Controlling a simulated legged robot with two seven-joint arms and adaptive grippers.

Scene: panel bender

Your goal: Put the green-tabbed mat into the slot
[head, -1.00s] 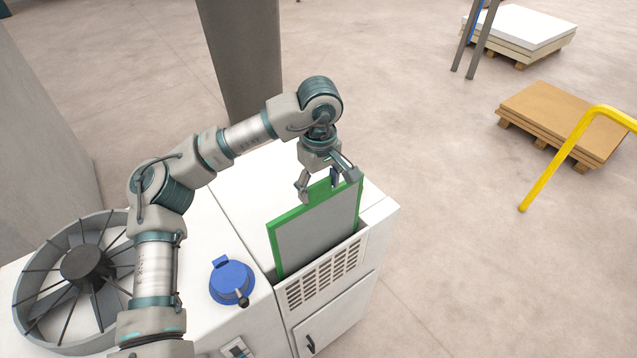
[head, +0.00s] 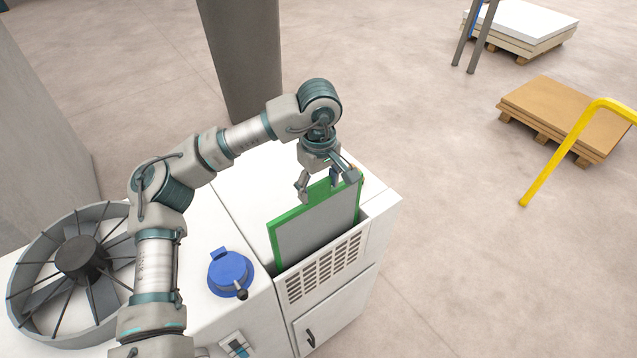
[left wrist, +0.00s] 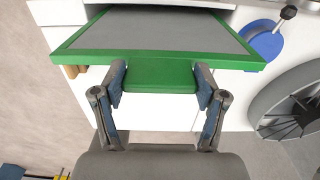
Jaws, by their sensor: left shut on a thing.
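The mat (head: 315,228) is a grey panel with a green frame and a green tab. It stands upright with its lower part inside the slot (head: 364,222) in the top of the white cabinet, behind the vent grille. My left gripper (head: 320,190) is above it, shut on the green tab at its top edge. In the left wrist view, both fingers of the left gripper (left wrist: 160,85) press on the sides of the green tab (left wrist: 160,76), and the mat (left wrist: 150,30) stretches beyond them. The mat's lower edge is hidden inside the cabinet. My right gripper is not in view.
A blue cap (head: 231,272) with a small knob sits on the white top left of the slot. A large spoked fan (head: 82,262) lies farther left. A yellow rail (head: 560,150) and pallets of sheets (head: 562,112) stand at the right on open floor.

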